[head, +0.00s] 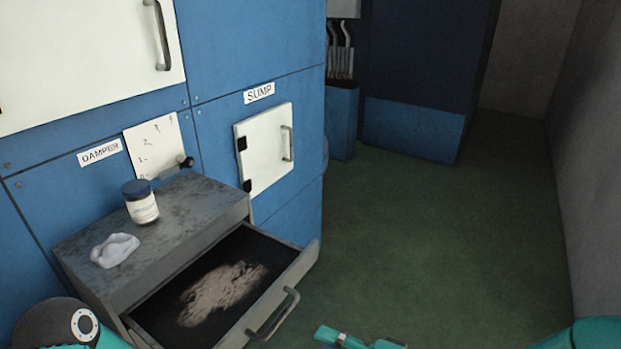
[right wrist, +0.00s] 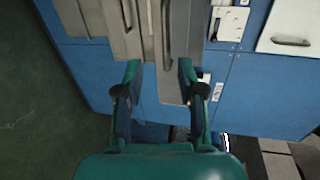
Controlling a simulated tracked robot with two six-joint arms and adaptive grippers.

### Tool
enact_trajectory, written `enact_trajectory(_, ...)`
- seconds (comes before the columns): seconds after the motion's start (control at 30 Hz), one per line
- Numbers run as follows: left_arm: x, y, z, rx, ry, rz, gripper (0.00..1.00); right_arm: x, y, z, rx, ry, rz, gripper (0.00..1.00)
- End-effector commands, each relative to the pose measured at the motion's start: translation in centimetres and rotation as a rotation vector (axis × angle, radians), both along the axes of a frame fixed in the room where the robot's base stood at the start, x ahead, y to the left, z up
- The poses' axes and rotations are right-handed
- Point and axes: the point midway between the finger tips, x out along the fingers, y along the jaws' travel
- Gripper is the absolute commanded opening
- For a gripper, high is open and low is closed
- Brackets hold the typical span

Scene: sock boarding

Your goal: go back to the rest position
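My right gripper (right wrist: 159,70) shows in the right wrist view, with its two teal fingers well apart and nothing between them. Grey panels with handles and blue cabinet fronts lie beyond its fingers. In the head view, teal parts of mine show at the bottom edge right of centre and in the bottom right corner. A dark round joint and teal link of mine show at the bottom left. My left gripper is outside both views.
A grey metal cabinet (head: 190,208) has its drawer (head: 290,290) pulled open, with pale residue inside. A jar with a dark lid (head: 142,205) and a crumpled white cloth (head: 114,250) are on top. The SUMP hatch (head: 262,150) is closed. Green floor (head: 430,240) is clear.

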Motion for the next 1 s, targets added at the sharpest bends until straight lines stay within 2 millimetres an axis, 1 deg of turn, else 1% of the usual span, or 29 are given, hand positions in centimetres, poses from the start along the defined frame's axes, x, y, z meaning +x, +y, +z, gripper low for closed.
enact_trajectory(0.07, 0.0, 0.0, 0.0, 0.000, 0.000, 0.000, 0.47, -0.3, 0.3, -1.6, 0.004, 0.045, 0.007, 0.39)
enact_trajectory(0.17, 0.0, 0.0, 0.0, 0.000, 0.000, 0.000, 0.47, -0.4, 0.6, -5.0, 0.017, 0.150, -0.015, 0.39)
enact_trajectory(0.27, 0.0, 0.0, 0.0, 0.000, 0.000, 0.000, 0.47, -0.2, -0.3, -11.2, -0.040, 0.303, -0.107, 0.39)
enact_trajectory(0.3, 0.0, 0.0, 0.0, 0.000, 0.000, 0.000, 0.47, -0.5, -0.8, -14.0, -0.103, 0.346, -0.137, 0.39)
enact_trajectory(0.33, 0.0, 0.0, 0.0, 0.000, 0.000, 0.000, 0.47, -0.9, -1.4, -16.2, -0.162, 0.375, -0.152, 0.39)
enact_trajectory(0.37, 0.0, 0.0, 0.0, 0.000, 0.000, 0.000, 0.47, -1.5, -1.9, -18.3, -0.228, 0.401, -0.161, 0.39)
enact_trajectory(0.4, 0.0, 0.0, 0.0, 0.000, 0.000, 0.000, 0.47, -2.5, -2.7, -21.0, -0.318, 0.434, -0.160, 0.39)
enact_trajectory(0.47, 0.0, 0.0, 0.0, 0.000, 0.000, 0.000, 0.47, -4.3, -3.7, -24.2, -0.448, 0.473, -0.132, 0.39)
enact_trajectory(0.5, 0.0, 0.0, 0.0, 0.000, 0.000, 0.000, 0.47, -5.6, -4.3, -25.9, -0.528, 0.496, -0.098, 0.39)
enact_trajectory(0.53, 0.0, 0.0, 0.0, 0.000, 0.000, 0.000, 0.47, -6.5, -4.8, -27.0, -0.584, 0.509, -0.068, 0.39)
enact_trajectory(0.6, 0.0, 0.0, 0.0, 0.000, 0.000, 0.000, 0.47, -8.5, -5.6, -28.8, -0.696, 0.525, 0.013, 0.39)
enact_trajectory(0.7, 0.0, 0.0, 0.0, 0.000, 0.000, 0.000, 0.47, -10.4, -6.6, -29.8, -0.811, 0.515, 0.135, 0.39)
enact_trajectory(0.87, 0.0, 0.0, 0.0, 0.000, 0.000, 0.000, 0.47, -12.1, -7.2, -30.2, -0.904, 0.454, 0.303, 0.39)
enact_trajectory(1.0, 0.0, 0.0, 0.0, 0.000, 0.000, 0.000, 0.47, -12.4, -7.1, -30.2, -0.935, 0.390, 0.384, 0.39)
